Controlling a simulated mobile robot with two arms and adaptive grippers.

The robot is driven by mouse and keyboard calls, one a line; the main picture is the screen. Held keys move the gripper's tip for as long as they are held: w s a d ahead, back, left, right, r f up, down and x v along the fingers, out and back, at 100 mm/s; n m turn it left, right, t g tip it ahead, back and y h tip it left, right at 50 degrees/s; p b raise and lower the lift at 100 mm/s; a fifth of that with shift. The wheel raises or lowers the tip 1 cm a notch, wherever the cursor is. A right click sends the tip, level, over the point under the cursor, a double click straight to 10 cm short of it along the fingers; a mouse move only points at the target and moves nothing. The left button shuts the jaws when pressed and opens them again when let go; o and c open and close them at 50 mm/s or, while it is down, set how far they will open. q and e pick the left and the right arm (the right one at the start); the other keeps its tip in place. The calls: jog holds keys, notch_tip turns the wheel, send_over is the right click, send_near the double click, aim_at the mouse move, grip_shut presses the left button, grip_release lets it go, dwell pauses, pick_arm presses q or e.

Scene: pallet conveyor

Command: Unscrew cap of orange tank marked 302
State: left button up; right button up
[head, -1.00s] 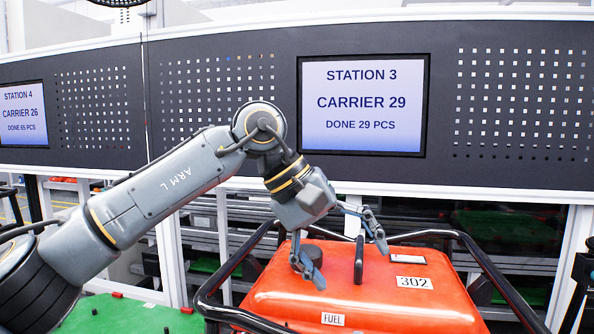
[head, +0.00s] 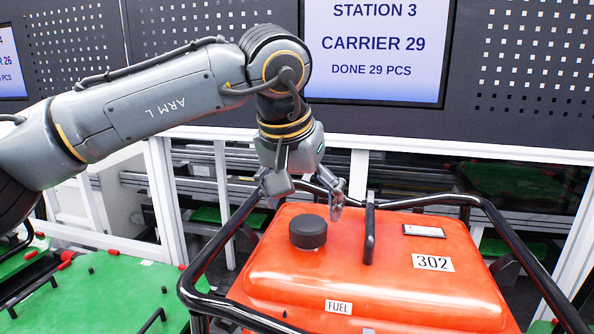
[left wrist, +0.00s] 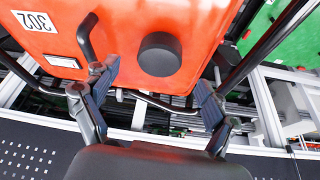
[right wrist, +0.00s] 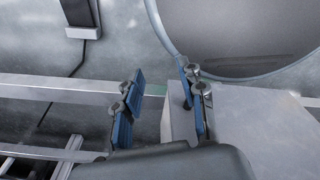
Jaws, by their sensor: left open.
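The orange tank (head: 400,285), marked 302 and FUEL, stands inside a black tube frame. Its black round cap (head: 308,232) sits on the top at the left; it also shows in the left wrist view (left wrist: 159,54). My left gripper (head: 305,195) is open and empty, pointing down above and behind the cap, apart from it. In the left wrist view the cap lies ahead of the gap between the spread fingers (left wrist: 152,95). My right gripper (right wrist: 160,108) shows only in the right wrist view, open and empty, away from the tank.
A black handle (head: 369,230) stands up on the tank right of the cap. Black frame tubes (head: 215,245) run around the tank. A green pallet (head: 95,290) lies to the left. A dark panel with a Station 3 screen (head: 375,50) stands behind.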

aim_at(308, 223)
pick_arm(q)
jog(key=shift+p+x, duration=0.4)
jog(key=shift+x, duration=2.1)
jog(key=c, duration=1.2)
jog(key=shift+d+n+y+b, duration=0.15)
jog(key=shift+n+y+b, duration=0.15)
jog(key=shift+n, duration=0.4)
jog(key=n+y, duration=0.1)
jog(key=n, duration=0.2)
